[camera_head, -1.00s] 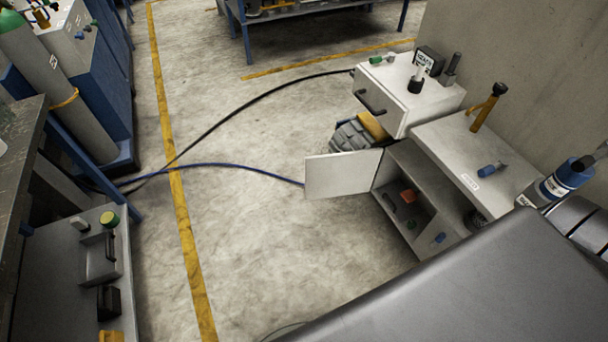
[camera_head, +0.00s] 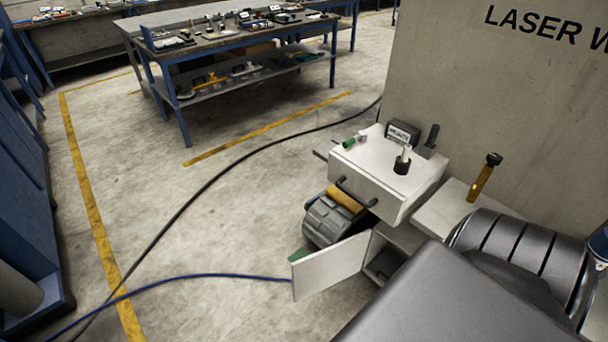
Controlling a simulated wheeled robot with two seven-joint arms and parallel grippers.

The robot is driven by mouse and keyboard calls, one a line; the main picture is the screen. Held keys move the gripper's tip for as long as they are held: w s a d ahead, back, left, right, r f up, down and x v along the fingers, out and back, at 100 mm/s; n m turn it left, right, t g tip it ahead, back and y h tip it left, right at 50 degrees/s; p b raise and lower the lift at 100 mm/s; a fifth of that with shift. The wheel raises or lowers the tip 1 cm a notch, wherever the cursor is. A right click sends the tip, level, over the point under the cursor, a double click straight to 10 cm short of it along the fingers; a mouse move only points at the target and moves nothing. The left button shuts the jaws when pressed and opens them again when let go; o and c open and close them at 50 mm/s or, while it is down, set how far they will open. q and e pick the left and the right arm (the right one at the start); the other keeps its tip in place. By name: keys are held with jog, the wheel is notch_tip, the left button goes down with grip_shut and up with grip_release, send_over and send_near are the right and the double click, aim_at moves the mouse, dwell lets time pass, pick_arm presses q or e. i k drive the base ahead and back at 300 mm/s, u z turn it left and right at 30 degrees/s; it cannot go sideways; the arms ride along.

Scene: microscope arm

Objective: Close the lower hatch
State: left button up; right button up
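The lower hatch (camera_head: 332,267) is a light grey door on the low cabinet (camera_head: 403,236) at the right. It stands swung open to the left, away from the cabinet's front. Part of the dark inside of the cabinet shows beside its hinge edge. A small green thing shows at the hatch's top left corner. My own large grey body parts cover much of the cabinet at the lower right. Neither of my grippers is in view.
A white drawer unit (camera_head: 390,178) with a dark handle juts out above the hatch. A grey ribbed machine (camera_head: 326,219) sits under it. A blue hose (camera_head: 200,276) and a black cable (camera_head: 205,190) cross the floor. A blue-framed workbench (camera_head: 235,50) stands at the back.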

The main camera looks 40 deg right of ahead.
aim_at(310, 275)
jog(key=i, duration=2.7)
jog(key=z, duration=3.85)
jog(key=k, duration=0.65)
jog(key=u, duration=0.7)
jog(key=i, duration=0.35)
jog(key=z, duration=0.3)
